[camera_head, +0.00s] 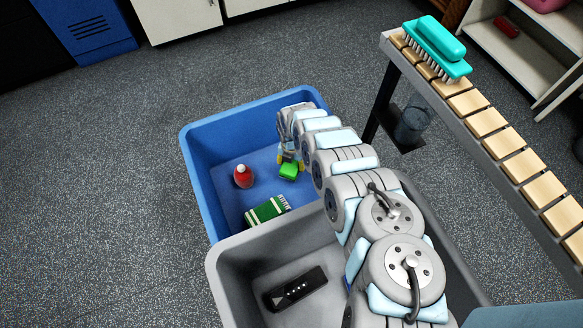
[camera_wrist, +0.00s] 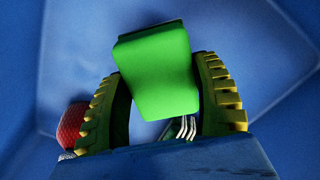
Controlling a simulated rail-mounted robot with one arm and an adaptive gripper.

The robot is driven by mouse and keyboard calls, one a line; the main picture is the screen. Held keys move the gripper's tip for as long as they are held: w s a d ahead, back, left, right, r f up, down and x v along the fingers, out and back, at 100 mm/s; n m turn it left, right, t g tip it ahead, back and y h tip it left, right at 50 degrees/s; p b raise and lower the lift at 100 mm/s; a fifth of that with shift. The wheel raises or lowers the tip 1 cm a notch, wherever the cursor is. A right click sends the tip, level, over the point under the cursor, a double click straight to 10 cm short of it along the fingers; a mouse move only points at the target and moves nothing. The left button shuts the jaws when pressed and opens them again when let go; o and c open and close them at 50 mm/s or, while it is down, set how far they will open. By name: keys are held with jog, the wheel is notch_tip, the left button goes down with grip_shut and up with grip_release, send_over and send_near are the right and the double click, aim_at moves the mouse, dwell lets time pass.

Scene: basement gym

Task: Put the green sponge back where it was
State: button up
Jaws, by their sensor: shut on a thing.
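The green sponge (camera_head: 289,172) is held in my gripper (camera_head: 290,162), inside the blue bin (camera_head: 207,184). In the wrist view the sponge (camera_wrist: 158,75) is a bright green block, slightly tilted, between the two yellow-and-black ridged fingers of my gripper (camera_wrist: 160,85). The fingers are shut on its sides. Blue bin walls and floor surround it in that view. I cannot tell whether the sponge touches the bin floor. My arm reaches over the bin's right side and hides part of it.
A red bottle (camera_head: 243,176) with a white top and a green, white-striped item (camera_head: 266,211) are in the blue bin. A grey bin (camera_head: 228,277) in front holds a black object (camera_head: 296,289). A slatted bench (camera_head: 490,123) at right carries a teal brush (camera_head: 438,45).

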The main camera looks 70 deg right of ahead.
aim_at(292, 166)
jog(key=shift+d+f, duration=0.1)
jog(key=shift+f, duration=0.15)
jog(key=shift+w+d+f+b, duration=0.2)
jog(key=shift+d+f+b, duration=0.1)
jog(key=shift+b, duration=0.2)
notch_tip(292, 166, down, 2)
jog(key=shift+a+f+b, duration=0.1)
jog(key=shift+f+b, duration=0.05)
jog(key=shift+b, duration=0.65)
jog(key=shift+s+a+f, duration=0.1)
jog(key=shift+f, duration=0.3)
jog(key=shift+r, duration=0.1)
